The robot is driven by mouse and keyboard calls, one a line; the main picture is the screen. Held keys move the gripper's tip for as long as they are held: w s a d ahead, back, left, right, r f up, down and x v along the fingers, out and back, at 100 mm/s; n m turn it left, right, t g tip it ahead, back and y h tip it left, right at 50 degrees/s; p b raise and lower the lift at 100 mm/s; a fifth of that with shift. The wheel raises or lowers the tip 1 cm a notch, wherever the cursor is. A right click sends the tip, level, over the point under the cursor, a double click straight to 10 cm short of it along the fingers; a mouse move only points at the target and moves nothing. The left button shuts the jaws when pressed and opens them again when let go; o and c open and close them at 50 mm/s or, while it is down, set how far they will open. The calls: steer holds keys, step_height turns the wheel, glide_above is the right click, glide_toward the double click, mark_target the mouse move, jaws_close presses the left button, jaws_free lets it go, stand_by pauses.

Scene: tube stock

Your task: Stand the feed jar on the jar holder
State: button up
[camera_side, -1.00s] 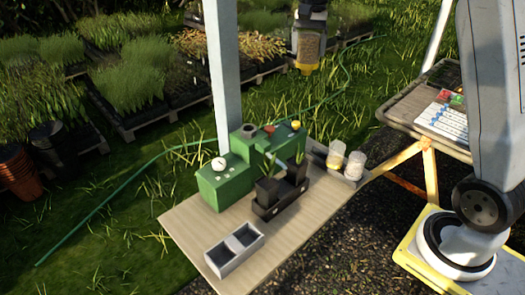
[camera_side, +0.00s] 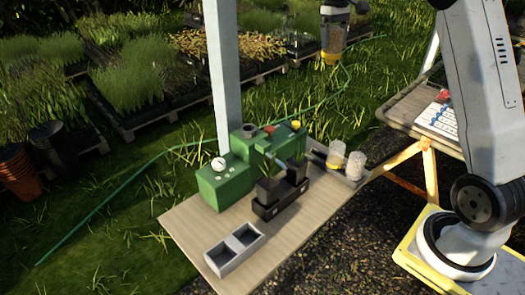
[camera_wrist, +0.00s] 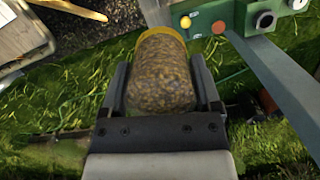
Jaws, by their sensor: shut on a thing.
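The feed jar (camera_side: 332,38) is a clear jar full of brown pellets with a yellow lid. It hangs lid-down in the air behind the bench in the side view. My gripper (camera_wrist: 160,78) is shut on it, with a dark finger on either side of the jar (camera_wrist: 160,72) in the wrist view. A grey ring (camera_side: 250,131) on top of the green machine (camera_side: 213,187) looks like the jar holder; I cannot be sure. The ring also shows at the upper right of the wrist view (camera_wrist: 265,20). The jar is well above and apart from it.
A pale post (camera_side: 222,70) rises behind the green machine. A black tray (camera_side: 280,203) with potted plants and a grey two-part tray (camera_side: 233,250) stand in front. Two small jars (camera_side: 346,160) stand at the bench's right end. Bare bench lies around the grey tray.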

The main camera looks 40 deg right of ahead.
step_height(320, 180, down, 29)
steer(key=shift+f, duration=0.35)
steer(key=shift+f, duration=2.2)
steer(key=shift+f, duration=0.4)
stand_by(0.4)
steer(key=o, duration=1.2)
step_height(320, 180, up, 8)
steer(key=shift+w+f, duration=0.15)
steer(key=shift+w, duration=0.3)
